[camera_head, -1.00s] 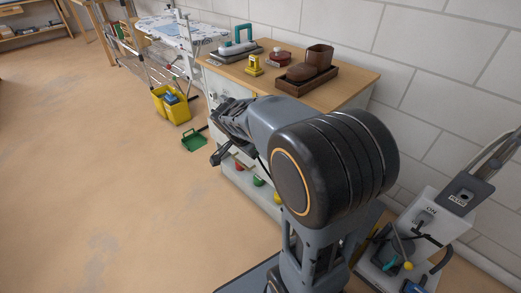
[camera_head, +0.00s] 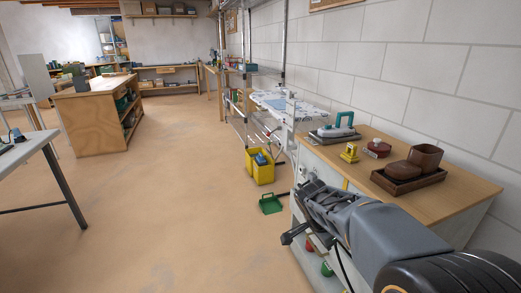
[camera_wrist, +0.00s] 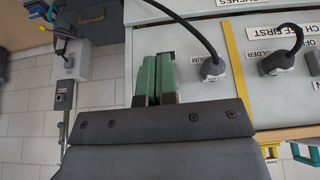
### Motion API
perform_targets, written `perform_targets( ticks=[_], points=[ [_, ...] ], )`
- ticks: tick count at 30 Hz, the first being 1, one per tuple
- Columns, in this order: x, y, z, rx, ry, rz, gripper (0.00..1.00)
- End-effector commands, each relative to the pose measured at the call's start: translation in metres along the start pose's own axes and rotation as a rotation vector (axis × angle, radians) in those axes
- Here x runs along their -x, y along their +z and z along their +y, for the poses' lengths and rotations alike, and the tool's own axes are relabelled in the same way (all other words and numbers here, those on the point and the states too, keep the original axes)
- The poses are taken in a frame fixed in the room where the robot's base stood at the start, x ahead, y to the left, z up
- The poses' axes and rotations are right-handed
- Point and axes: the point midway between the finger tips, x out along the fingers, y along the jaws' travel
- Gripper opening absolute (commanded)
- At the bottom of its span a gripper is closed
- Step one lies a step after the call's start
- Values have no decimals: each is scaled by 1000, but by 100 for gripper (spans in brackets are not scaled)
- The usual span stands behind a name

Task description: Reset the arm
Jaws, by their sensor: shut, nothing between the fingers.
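My gripper (camera_head: 297,228) extends from my folded arm at the lower right of the head view, in front of the wooden-topped cabinet (camera_head: 455,197). In the wrist view, the green fingers of my gripper (camera_wrist: 156,76) lie side by side, shut and empty. They point toward the white front of the cabinet, which carries labels and black cables. I cannot tell the exact gap between the fingers and that front.
On the cabinet are a brown tray (camera_head: 400,187), a yellow item (camera_head: 350,153) and a teal-handled item (camera_head: 341,124). A yellow bucket (camera_head: 260,167) and green dustpan (camera_head: 270,204) stand on the floor. Open floor lies left of my arm, before a wooden workbench (camera_head: 92,120).

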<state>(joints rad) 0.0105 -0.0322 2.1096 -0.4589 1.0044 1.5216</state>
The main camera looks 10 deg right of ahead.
Motion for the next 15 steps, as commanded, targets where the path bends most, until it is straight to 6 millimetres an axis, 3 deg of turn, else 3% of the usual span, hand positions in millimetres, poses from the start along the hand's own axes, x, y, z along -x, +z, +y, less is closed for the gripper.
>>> perform_targets(
  ticks=[1,15],
  points=[
    [22,-6,3,30,-11,-8,0],
    [226,-31,56,685,-227,-114,0]
  ],
)
